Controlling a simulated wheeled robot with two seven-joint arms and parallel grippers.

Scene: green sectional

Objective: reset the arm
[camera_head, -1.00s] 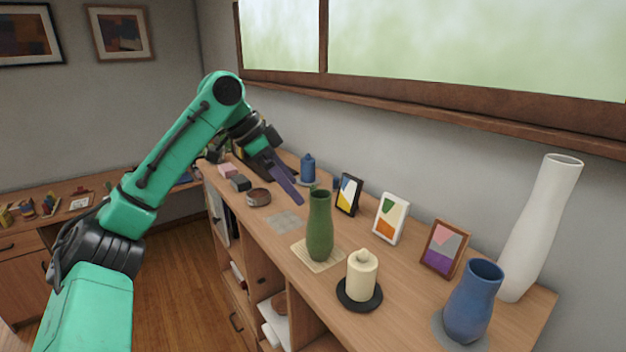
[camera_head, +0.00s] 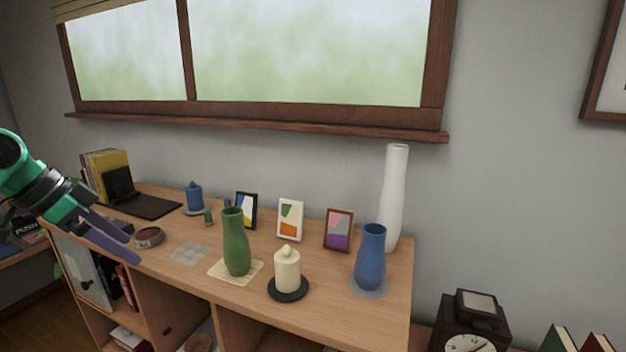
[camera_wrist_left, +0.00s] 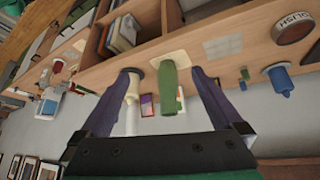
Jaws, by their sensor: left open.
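My left gripper (camera_head: 118,238) is at the left of the head view, its dark purple fingers held near the left front part of the wooden cabinet top (camera_head: 330,276). In the left wrist view its two fingers (camera_wrist_left: 165,82) are spread wide apart with nothing held between them. The green vase (camera_head: 236,242) stands on a pale woven mat beyond the fingers; in the wrist view it shows between them, apart from both. My right gripper is not in view.
A grey square lies bare near the bowl.

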